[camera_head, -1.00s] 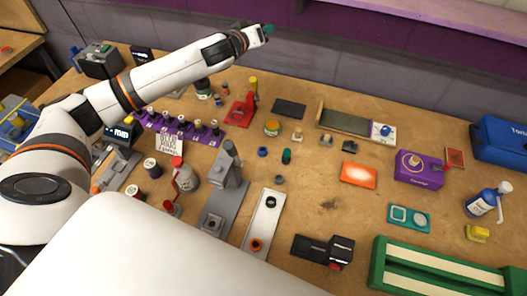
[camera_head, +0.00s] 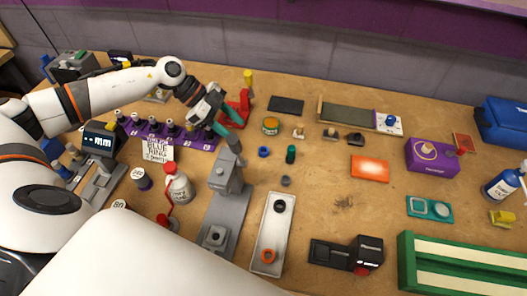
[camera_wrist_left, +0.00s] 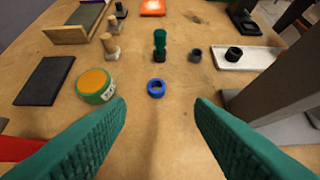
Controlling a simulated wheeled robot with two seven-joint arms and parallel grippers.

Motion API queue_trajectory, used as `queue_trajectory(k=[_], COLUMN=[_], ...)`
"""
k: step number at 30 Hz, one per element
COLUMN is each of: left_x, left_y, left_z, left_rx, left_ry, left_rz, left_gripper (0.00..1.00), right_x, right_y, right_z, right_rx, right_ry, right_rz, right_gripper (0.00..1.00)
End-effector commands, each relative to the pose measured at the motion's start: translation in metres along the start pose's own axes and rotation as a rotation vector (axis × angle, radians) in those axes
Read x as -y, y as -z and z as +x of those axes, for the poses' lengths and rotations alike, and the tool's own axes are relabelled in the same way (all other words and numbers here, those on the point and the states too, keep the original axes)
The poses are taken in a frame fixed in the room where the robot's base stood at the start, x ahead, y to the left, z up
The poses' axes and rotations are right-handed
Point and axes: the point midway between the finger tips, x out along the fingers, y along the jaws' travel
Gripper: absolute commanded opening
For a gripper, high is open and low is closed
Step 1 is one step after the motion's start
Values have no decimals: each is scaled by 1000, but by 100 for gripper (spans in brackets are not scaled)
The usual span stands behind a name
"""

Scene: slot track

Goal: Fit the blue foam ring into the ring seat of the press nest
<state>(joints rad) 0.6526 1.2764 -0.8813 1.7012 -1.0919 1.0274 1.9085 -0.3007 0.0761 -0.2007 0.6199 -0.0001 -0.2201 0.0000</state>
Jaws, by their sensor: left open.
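The blue foam ring (camera_head: 264,152) lies flat on the bench, right of the grey press (camera_head: 225,182). It also shows in the left wrist view (camera_wrist_left: 156,88), centred between and beyond my fingers. A square block with a round recess, apparently the press nest (camera_head: 215,237), is on the front of the press base; its ring seat is too small to make out. My left gripper (camera_head: 225,133) is open and empty, above the bench behind the press and left of the ring. Its teal fingers also show in the left wrist view (camera_wrist_left: 162,125). My right gripper is not in view.
A green cylinder (camera_head: 291,154), a grey ring (camera_head: 286,181) and an orange-topped tin (camera_head: 271,126) stand near the blue ring. A white tray (camera_head: 273,232) holds a black and an orange ring. The tall press column (camera_wrist_left: 260,75) stands close on the right in the wrist view.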

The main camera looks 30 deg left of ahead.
Motion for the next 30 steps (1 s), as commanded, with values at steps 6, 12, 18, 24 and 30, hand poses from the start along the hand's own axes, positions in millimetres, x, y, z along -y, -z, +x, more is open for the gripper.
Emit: queue_trajectory(k=[6,12,18,24,30], left_x=[0,-1,-5,-5,-5], left_y=[-2,-2,0,2,2], left_z=[36,50,79,97,98], left_rx=[4,4,6,3,3], left_ry=[1,-1,0,-1,-2], left_rz=[-1,-1,-1,0,0], left_gripper=[48,48,48,48,48], right_x=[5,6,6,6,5], right_y=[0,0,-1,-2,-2], right_z=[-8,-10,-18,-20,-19], right_rx=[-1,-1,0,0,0], right_ry=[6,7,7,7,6], right_rz=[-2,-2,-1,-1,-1], right_gripper=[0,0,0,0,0])
